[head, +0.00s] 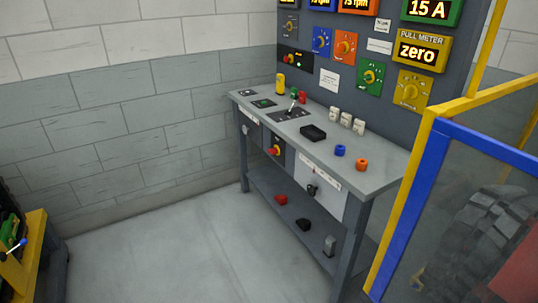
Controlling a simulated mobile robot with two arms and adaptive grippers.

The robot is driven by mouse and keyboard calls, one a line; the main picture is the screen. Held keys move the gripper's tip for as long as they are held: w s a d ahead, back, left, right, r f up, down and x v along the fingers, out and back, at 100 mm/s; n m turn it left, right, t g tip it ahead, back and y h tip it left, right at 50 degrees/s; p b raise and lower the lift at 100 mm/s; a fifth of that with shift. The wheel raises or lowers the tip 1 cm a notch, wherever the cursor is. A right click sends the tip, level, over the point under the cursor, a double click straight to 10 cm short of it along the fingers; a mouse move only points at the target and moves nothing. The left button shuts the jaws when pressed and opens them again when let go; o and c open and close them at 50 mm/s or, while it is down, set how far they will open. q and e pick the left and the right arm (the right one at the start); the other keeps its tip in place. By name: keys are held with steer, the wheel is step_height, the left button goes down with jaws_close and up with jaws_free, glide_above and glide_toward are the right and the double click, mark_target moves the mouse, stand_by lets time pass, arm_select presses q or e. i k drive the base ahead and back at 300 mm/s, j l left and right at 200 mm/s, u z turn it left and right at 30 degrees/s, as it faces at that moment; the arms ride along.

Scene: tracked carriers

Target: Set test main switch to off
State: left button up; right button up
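A rotary switch with a red knob on yellow (275,151) sits on a dark plate under the front edge of the grey bench (350,160). It looks like a main switch, but no label on it is legible and its setting is too small to tell. A second, black switch (312,190) is on the light box under the bench, further right. Neither of my grippers is in view.
A panel with knobs and displays (410,85) rises behind the bench. A black tray (313,133), a lever (292,107) and small coloured parts stand on the bench. A yellow and blue mesh barrier (405,200) is at right. The floor (190,235) in front is clear.

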mark_target(272, 151)
steer(key=z, duration=0.55)
steer(key=i+j+z, duration=0.15)
steer(key=j+z, duration=0.2)
steer(key=i+j+z, duration=0.1)
steer(key=j+z, duration=0.55)
steer(key=i+j, duration=0.05)
steer(key=j, duration=0.05)
